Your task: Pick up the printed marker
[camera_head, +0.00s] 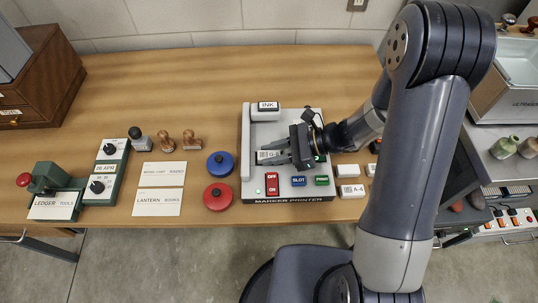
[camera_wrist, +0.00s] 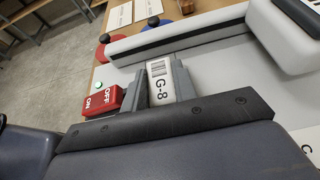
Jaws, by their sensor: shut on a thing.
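The printed marker (camera_wrist: 159,78), a small white block with a barcode and "G-8", is between the two grey fingers of my gripper (camera_wrist: 161,88) in the wrist view. In the head view my gripper (camera_head: 277,156) is over the grey top of the marker printer (camera_head: 256,190), shut on the same white marker (camera_head: 266,155). The fingers hide its sides. Whether the marker touches the printer top cannot be told. The printer has a red OFF/ON switch (camera_head: 273,183), a blue SLOT button (camera_head: 298,181), a green PRINT button (camera_head: 322,181) and an INK block (camera_head: 268,107).
White blocks (camera_head: 352,190) lie right of the printer. A blue round pad (camera_head: 220,164) and a red one (camera_head: 218,196) lie to its left, with cards (camera_head: 158,202), stamps and a green dial device (camera_head: 103,187) beyond. The wooden table (camera_head: 200,85) is clear behind.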

